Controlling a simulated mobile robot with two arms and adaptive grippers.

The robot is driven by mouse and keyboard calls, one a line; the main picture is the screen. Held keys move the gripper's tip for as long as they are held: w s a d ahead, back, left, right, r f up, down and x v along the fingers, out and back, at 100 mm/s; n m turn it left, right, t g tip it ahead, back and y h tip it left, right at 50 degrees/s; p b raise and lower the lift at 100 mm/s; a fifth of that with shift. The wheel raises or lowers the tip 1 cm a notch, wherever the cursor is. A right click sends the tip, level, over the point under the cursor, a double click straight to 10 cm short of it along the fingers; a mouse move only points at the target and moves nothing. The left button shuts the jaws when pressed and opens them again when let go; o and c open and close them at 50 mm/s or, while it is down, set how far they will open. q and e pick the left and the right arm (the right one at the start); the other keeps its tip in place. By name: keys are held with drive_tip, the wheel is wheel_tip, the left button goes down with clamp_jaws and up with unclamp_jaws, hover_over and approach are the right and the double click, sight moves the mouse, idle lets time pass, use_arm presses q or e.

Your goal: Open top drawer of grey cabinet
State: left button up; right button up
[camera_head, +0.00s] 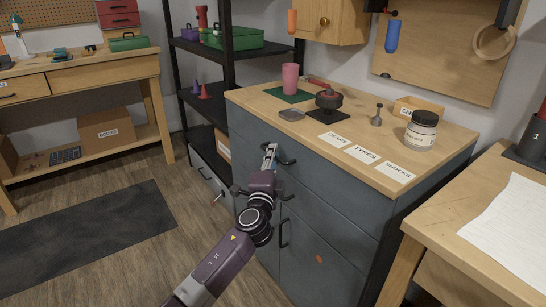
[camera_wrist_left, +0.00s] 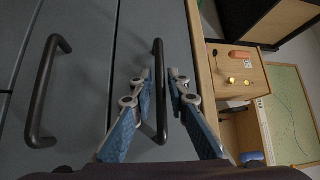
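The grey cabinet (camera_head: 335,205) has a wooden top and a top drawer that looks flush with the front. The drawer's dark bar handle (camera_head: 284,160) sits high on the front; it also shows upright in the left wrist view (camera_wrist_left: 158,75). My left gripper (camera_head: 270,150) is at this handle, its arm reaching up from below. In the left wrist view its two blue-padded fingers (camera_wrist_left: 159,78) are apart, one on each side of the bar, with gaps visible. My right gripper is not in view.
Another bar handle (camera_wrist_left: 45,90) lies beside the gripped area in the left wrist view. On the cabinet top stand a pink cup (camera_head: 290,78), a white jar (camera_head: 421,130) and labels. A wooden table (camera_head: 440,215) is at right. Open floor (camera_head: 170,185) lies left.

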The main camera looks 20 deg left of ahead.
use_arm(q)
clamp_jaws()
drive_tip(key=shift+a, duration=0.1)
idle(0.3)
